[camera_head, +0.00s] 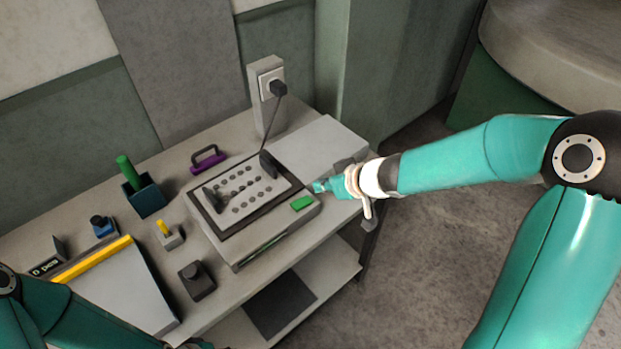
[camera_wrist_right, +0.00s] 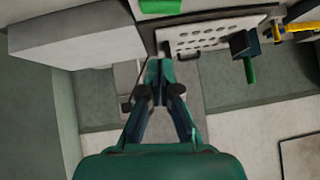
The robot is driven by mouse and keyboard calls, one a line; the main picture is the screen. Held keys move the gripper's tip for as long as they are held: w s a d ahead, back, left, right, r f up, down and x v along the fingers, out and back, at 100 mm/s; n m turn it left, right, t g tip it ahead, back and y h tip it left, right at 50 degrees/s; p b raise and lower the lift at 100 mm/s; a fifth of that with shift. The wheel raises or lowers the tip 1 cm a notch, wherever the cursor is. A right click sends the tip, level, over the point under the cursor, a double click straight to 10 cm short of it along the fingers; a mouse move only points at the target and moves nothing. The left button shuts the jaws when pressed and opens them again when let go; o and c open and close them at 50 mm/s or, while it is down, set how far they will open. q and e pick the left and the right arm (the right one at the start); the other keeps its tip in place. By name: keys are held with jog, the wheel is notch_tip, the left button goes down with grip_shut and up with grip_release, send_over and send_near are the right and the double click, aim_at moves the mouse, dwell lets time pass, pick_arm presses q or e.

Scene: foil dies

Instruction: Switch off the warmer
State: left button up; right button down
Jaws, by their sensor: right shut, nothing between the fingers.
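The warmer (camera_head: 272,233) is a grey box on the bench, topped by a perforated plate (camera_head: 246,192) with dark handles at two sides. A green switch (camera_head: 303,202) sits at its right front corner; it also shows at the top edge of the right wrist view (camera_wrist_right: 160,6). I cannot tell which way the switch is tipped.
A black plug (camera_head: 277,88) sits in a wall-post socket, its cord running behind the warmer. A grey slab (camera_head: 322,147) lies right of the warmer. A purple handle (camera_head: 207,159), a green-handled tool in a dark cup (camera_head: 144,198) and a black knob block (camera_head: 197,281) stand left.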

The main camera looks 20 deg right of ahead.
pick_arm(q)
jog(key=shift+r, duration=0.2)
pick_arm(e)
jog(key=v, duration=0.3)
jog(key=shift+s+r, duration=0.1)
jog(key=shift+s, duration=0.05)
jog(key=shift+d, duration=0.1)
